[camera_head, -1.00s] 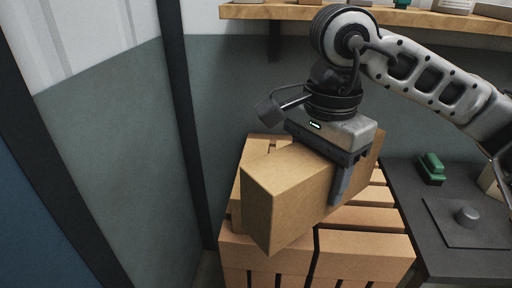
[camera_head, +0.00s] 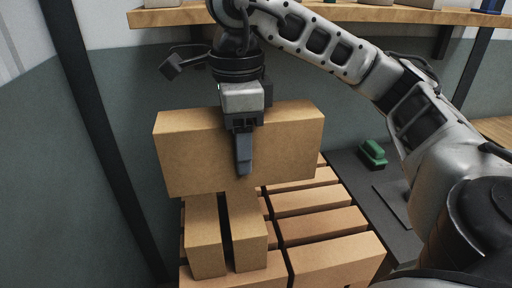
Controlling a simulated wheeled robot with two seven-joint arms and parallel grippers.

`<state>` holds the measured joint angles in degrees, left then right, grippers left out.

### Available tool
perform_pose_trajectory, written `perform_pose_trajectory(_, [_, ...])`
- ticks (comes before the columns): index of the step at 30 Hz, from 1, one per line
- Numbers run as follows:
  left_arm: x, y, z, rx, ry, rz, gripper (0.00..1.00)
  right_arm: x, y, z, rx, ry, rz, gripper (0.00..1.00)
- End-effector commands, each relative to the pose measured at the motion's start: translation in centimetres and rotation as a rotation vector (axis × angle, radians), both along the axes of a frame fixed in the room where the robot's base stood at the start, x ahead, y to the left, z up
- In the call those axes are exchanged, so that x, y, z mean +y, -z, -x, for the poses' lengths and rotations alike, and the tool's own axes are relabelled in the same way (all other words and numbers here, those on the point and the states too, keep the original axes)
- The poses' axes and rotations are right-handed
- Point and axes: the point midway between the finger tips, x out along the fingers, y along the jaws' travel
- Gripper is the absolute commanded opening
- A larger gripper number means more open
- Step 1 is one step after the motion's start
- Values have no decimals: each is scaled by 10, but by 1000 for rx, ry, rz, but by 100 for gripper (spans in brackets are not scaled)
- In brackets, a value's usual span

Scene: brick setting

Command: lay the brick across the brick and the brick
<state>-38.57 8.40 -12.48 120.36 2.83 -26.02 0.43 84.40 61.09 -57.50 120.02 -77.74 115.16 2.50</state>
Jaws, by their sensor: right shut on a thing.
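My right gripper (camera_head: 243,162) is shut on a large tan brick (camera_head: 288,145), with one finger down its near face. The brick is held on edge, its long side running left to right. Below it, two tan bricks lie side by side with a narrow gap, a left one (camera_head: 205,242) and a right one (camera_head: 248,232), their ends toward me. The held brick crosses above both and hides their far parts. I cannot tell whether it touches them. My left gripper is not in view.
The two bricks lie on a stack of several bricks in rows (camera_head: 322,226). A dark table (camera_head: 352,175) with a green-topped object (camera_head: 373,153) stands to the right. A wooden shelf (camera_head: 180,16) runs along the wall above. A dark post (camera_head: 110,150) stands left.

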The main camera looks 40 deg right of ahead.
Motion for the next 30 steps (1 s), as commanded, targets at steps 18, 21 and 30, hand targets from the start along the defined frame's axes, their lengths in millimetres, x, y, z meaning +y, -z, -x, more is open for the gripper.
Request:
perform_pose_trajectory(18, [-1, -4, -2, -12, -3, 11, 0, -1, 58, -65, -6, -1, -1, 0])
perform_pose_trajectory(21, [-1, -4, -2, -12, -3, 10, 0, -1, 64, -69, -4, -1, -2, 0])
perform_pose_trajectory(30, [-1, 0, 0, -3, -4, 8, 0, -2, 97, -72, -5, 0, 0, 0])
